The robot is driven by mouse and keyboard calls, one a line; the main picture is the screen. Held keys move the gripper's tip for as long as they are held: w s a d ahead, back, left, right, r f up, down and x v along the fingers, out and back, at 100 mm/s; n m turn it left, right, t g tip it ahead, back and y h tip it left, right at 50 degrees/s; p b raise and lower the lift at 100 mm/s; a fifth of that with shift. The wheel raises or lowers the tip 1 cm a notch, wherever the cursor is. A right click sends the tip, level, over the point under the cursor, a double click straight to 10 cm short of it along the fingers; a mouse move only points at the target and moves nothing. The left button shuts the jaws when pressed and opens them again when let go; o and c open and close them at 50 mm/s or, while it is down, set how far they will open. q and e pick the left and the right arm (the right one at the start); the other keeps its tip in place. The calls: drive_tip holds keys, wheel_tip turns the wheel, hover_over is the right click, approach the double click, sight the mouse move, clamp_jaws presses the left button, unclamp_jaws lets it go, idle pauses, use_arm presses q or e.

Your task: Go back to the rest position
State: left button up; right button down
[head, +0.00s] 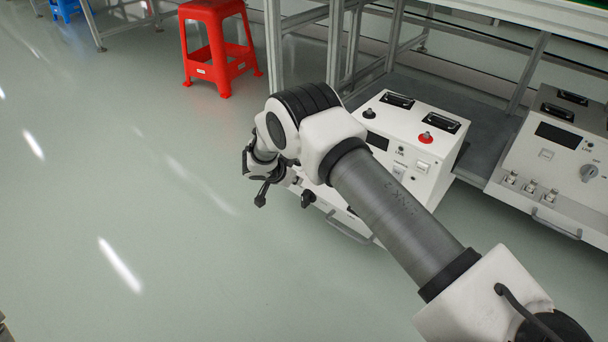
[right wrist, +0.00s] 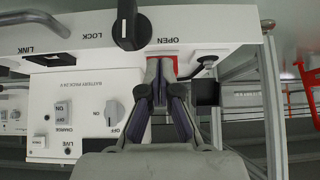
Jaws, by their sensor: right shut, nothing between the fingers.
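My right arm reaches in from the lower right of the head view. Its gripper (head: 262,193) hangs at the left side of the white control box, above the floor. In the right wrist view the two fingers of the right gripper (right wrist: 163,82) are together with nothing between them. Beyond them lies the box's white panel (right wrist: 85,85) with a black knob (right wrist: 130,28) marked LOCK and OPEN. Whether the fingertips touch the box cannot be told. My left gripper is not in view.
The white control box (head: 432,158) has a red button (head: 425,137) and black handles on top. A second control unit (head: 552,150) stands to its right under the metal frame (head: 390,35). A red stool (head: 213,45) stands at the back. The floor (head: 120,200) on the left is clear.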

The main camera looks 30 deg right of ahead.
drive_tip(key=s+a+f+p, duration=0.2)
drive_tip(key=a, duration=0.3)
drive_tip(key=s+d+g+y+p, duration=0.1)
drive_tip(key=s+g+y+p, duration=0.4)
drive_tip(key=s, duration=1.6)
drive_tip(key=s+a+r+n+y+p, duration=0.2)
drive_tip(key=s+a+r+n+p, duration=0.15)
drive_tip(key=s, duration=0.75)
drive_tip(key=s+a+r+n+y+p, duration=0.2)
drive_tip(key=s+a+n, duration=0.2)
drive_tip(key=s, duration=0.7)
use_arm(q)
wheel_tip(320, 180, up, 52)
drive_tip(key=p, duration=3.8)
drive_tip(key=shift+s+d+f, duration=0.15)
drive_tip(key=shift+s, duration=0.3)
use_arm(e)
wheel_tip(320, 180, up, 38)
drive_tip(key=w+d+n+t+h, duration=0.1)
drive_tip(key=w+n+t, duration=0.1)
drive_tip(key=n, duration=0.4)
drive_tip(key=shift+w+d+r, duration=0.15)
drive_tip(key=shift+w+d, duration=0.1)
drive_tip(key=shift+d, duration=0.1)
